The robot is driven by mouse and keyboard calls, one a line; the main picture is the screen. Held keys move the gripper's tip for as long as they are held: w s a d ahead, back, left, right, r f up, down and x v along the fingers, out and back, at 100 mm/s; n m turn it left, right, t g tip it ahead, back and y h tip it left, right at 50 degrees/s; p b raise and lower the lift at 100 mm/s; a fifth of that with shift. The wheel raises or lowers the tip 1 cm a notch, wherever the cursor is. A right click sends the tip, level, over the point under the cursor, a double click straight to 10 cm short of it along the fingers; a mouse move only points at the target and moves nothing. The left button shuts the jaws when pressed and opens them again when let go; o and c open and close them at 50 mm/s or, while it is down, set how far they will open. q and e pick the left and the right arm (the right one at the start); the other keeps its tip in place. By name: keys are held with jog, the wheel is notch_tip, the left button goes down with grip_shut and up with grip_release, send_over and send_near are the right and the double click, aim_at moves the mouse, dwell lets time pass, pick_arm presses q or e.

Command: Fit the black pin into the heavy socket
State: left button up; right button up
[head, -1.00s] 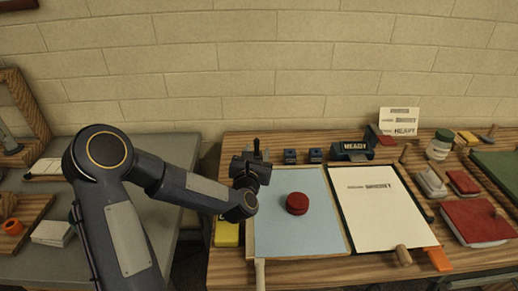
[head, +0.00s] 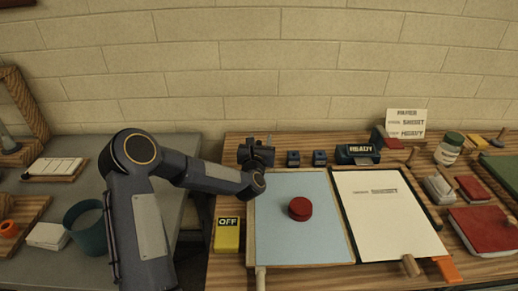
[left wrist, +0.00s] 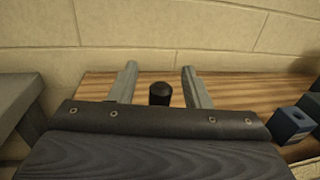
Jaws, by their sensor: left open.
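The black pin (left wrist: 160,93) stands between the two spread fingers of my left gripper (left wrist: 160,76) in the left wrist view, with a gap on both sides. In the head view my left gripper (head: 258,143) is at the back left of the wooden table, and the pin is hidden there. The heavy socket (head: 357,153) is a dark blue block with a lettered label that seems to read HEAVY, at the back, right of my gripper. My right gripper is in no view.
Two small blue blocks (head: 293,158) (head: 319,157) stand between my gripper and the socket. A yellow OFF box (head: 227,235) is at the table's left edge. A blue tray (head: 275,250) holds a red puck (head: 300,209). A white sheet (head: 400,235) lies right of it. Behind is a brick wall.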

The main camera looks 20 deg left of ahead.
pick_arm(q)
jog(key=shift+c, duration=0.3)
grip_shut()
